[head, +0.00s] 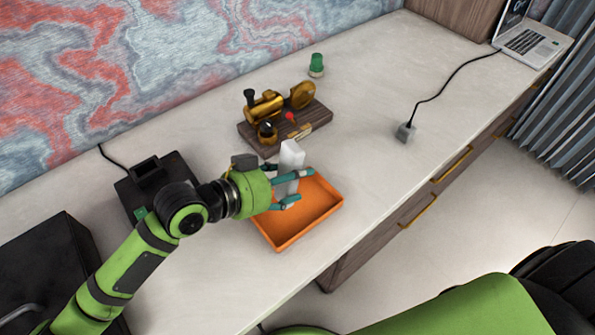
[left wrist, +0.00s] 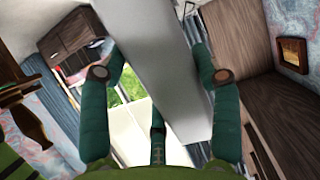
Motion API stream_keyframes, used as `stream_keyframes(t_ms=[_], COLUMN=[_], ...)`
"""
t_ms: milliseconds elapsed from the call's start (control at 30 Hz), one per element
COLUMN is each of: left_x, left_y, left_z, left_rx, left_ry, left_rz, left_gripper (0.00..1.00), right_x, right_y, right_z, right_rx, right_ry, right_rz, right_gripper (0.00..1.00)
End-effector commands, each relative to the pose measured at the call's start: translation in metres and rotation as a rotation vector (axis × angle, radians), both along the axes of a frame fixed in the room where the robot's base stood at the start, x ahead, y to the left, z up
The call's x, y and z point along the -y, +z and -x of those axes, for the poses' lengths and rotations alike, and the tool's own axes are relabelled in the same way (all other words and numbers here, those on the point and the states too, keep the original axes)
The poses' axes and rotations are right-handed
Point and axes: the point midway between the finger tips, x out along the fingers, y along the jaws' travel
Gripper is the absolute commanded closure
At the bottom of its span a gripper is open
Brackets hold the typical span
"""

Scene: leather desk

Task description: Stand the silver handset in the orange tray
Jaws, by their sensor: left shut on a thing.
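The silver handset (head: 291,158) is a pale upright block between the fingers of my left gripper (head: 292,188). My left gripper is shut on it, and the handset shows large and slanted between the teal fingers in the left wrist view (left wrist: 170,70). The orange tray (head: 323,215) lies on the desk under and just right of the gripper. The handset stands over the tray's back left part. Whether its lower end touches the tray floor is hidden by the fingers. My right gripper is not in view.
A wooden stand with brass parts (head: 270,128) sits close behind the tray. A green-topped pot (head: 317,65), a grey plug block (head: 405,132) and a laptop (head: 530,42) stand farther off. A black box (head: 150,180) is behind my left arm. The desk right of the tray is clear.

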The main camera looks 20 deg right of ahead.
Motion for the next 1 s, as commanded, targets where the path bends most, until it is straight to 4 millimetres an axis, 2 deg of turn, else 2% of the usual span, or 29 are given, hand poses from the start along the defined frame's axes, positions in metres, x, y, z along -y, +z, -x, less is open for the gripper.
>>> stream_keyframes(t_ms=[33,133,433,1000], left_x=[0.009,0.017,0.019,0.019], left_y=[-0.001,0.001,-0.005,-0.062], left_z=[-0.001,-0.007,-0.012,-0.012], left_rx=[0.006,0.037,0.066,0.065], left_ry=[0.0,0.015,0.035,0.034], left_rz=[0.059,0.134,0.177,0.174], left_gripper=[0.76,0.76,0.76,0.76], right_x=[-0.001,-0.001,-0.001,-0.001], right_y=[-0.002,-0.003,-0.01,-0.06], right_z=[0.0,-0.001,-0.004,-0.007], right_rx=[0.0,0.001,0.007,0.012], right_ry=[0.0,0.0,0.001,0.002], right_rz=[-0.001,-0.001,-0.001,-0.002], right_gripper=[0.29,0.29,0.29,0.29])
